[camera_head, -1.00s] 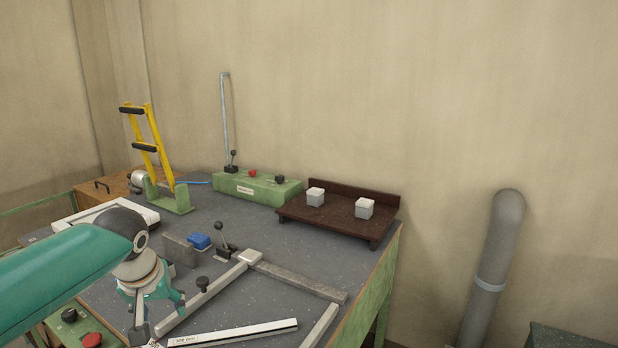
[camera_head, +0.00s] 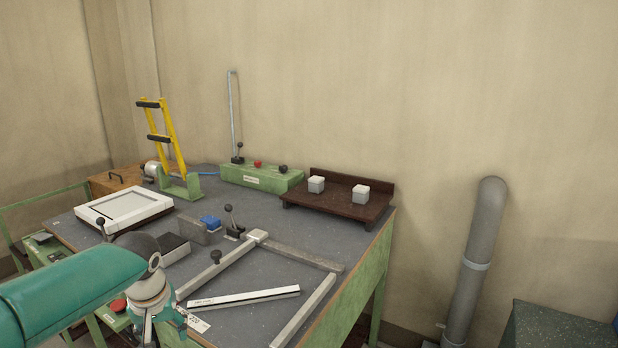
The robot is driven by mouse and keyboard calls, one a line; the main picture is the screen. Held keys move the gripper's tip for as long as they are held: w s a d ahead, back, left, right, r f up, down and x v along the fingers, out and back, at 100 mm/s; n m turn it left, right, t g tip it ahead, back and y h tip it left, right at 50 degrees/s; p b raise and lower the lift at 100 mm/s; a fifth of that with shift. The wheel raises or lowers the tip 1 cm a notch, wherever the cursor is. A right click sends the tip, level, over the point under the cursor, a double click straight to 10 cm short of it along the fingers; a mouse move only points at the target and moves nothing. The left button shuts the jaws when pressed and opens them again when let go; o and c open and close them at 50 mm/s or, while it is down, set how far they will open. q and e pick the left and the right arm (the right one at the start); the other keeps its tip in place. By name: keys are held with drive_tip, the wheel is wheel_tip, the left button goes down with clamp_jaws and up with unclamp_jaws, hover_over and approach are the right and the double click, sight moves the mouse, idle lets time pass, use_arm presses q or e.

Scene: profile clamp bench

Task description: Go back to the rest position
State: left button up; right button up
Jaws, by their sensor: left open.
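My left arm comes in from the lower left, and my left gripper (camera_head: 165,335) hangs at the bottom edge, by the front of the bench. It is open; its fingertips are partly cut off by the frame, and I see nothing between them. Beside it to the right, a white profile strip (camera_head: 245,297) lies on the grey bench top (camera_head: 285,238), inside an angled frame of metal bars (camera_head: 208,276). A clamp with a black knob lever (camera_head: 231,222) stands at the frame's back corner. My right gripper is not in view.
A white-framed panel (camera_head: 85,213) lies at the left. Behind are a yellow-handled device (camera_head: 160,135), a green control box (camera_head: 250,178) and a brown shelf (camera_head: 325,207) bearing two pale blocks (camera_head: 361,194). A grey pipe (camera_head: 480,250) stands at right.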

use_arm(q)
drive_tip(key=s+d+f+g+h, duration=0.1)
drive_tip(key=s+d+f+g, duration=0.15)
drive_tip(key=f, duration=0.45)
drive_tip(key=s+d+f+g, duration=0.1)
drive_tip(key=s+f, duration=0.3)
drive_tip(key=f, duration=0.3)
drive_tip(key=s+d+f+g+h, duration=0.1)
drive_tip(key=s+d+f, duration=0.1)
drive_tip(key=s+f, duration=0.35)
drive_tip(key=s+d+f+t+h, duration=0.1)
drive_tip(key=s+d+f, duration=0.4)
drive_tip(key=s+f, duration=0.2)
drive_tip(key=s+d+f+m+t+h+p, duration=0.1)
drive_tip(key=s+d+f+h, duration=0.1)
drive_tip(key=s+d+f, duration=0.3)
drive_tip(key=shift+s+f, duration=0.95)
drive_tip(key=shift+f, duration=0.6)
